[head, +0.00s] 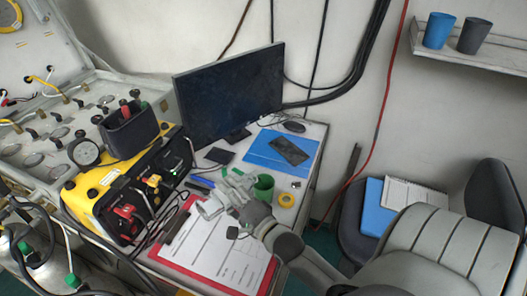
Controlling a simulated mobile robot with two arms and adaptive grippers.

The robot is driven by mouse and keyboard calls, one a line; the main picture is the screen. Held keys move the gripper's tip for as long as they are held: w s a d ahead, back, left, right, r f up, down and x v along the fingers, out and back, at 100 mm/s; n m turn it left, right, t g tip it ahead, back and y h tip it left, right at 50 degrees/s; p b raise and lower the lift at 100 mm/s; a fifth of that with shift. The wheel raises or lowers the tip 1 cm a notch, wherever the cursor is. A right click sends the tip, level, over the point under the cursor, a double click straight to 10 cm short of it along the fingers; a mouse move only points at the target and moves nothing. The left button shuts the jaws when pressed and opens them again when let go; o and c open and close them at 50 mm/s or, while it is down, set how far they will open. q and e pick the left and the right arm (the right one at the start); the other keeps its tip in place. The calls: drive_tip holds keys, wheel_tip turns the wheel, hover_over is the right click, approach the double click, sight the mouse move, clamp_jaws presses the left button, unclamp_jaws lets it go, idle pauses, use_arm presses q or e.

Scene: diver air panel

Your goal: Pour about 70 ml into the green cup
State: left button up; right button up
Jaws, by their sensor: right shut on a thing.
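The green cup (264,188) stands on the desk, just right of my right gripper. My right gripper (233,192) reaches in from the lower right and is shut on a pale grey, rounded thing (211,208) above the clipboard. The fingers cover part of the held thing, so I cannot tell clearly what it is, how full it is or how it is tilted. I see no liquid flowing. The inside of the green cup is too small to read. My left gripper is not in view.
A red clipboard (165,260) with paper lies at the desk's front. Yellow tape (287,200) lies right of the cup. A yellow case (100,190) stands left. A shelf (470,50) holds two cups.

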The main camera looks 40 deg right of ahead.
drive_tip(key=shift+r+m+p, duration=0.3)
drive_tip(key=shift+r+p, duration=0.05)
drive_tip(key=shift+p, duration=0.1)
idle(1.1)
wheel_tip(320, 180, down, 4)
drive_tip(key=n+b, duration=0.1)
drive_tip(key=b, duration=0.1)
drive_tip(key=n+b, duration=0.1)
drive_tip(key=b, duration=0.2)
drive_tip(key=shift+r+n, duration=0.25)
drive_tip(key=shift+n, duration=0.05)
drive_tip(key=shift+r, duration=0.25)
drive_tip(key=shift+a+f+n+b, duration=0.2)
drive_tip(key=shift+f+n+b, duration=0.2)
drive_tip(key=shift+n, duration=0.2)
idle(0.7)
